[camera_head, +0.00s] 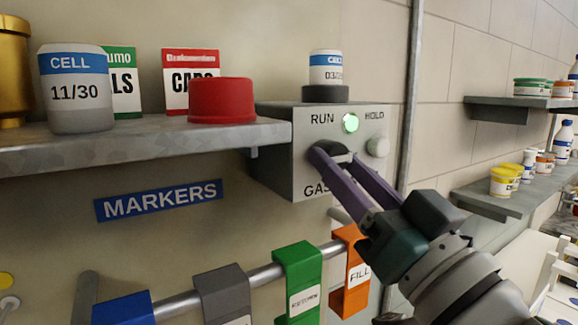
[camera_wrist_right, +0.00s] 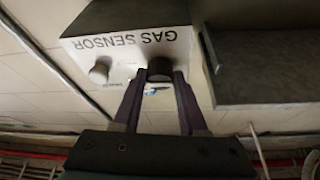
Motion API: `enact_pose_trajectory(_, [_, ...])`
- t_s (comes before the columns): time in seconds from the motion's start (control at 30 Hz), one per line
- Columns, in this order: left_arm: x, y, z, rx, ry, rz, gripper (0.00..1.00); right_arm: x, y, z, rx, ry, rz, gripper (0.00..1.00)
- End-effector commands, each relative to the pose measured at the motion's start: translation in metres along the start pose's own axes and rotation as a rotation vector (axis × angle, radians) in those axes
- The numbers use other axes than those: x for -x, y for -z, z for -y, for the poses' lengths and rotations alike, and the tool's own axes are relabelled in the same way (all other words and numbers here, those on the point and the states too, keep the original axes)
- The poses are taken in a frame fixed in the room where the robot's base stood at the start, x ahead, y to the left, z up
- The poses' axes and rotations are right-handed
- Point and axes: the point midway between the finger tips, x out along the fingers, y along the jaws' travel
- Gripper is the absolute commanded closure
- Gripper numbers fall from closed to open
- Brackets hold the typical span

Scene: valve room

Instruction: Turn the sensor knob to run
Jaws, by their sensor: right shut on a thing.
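The gas sensor (camera_head: 300,155) is a grey box on the wall at the right end of the shelf, with RUN and HOLD printed on its front. A round green lamp (camera_head: 350,122) glows between the two words. My right gripper (camera_head: 330,153) is shut on the black sensor knob (camera_head: 334,145) below RUN. In the right wrist view the box appears upside down, with the dark knob (camera_wrist_right: 160,67) between my fingertips. The fingers partly hide the knob, and I cannot tell which way it points. A pale round knob (camera_head: 377,147) sits beside it, apart from my fingers. My left gripper is not in view.
A shelf (camera_head: 150,146) left of the box holds a CELL jar (camera_head: 76,90), a red cap (camera_head: 221,100) and cartons. A small jar (camera_head: 326,70) stands on top of the box. Below runs a rail with coloured tags, including green (camera_head: 298,270) and orange (camera_head: 353,270).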

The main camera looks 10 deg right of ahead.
Motion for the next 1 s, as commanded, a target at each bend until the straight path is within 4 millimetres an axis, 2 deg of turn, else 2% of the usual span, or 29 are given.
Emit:
enact_pose_trajectory(0.53, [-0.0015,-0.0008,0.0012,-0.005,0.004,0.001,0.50,0.0002,-0.0004,-0.0010,0.061,0.025,0.001,1.00])
enact_pose_trajectory(1.0, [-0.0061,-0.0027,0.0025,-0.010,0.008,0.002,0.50,-0.0001,0.0006,-0.0044,0.412,0.173,0.001,1.00])
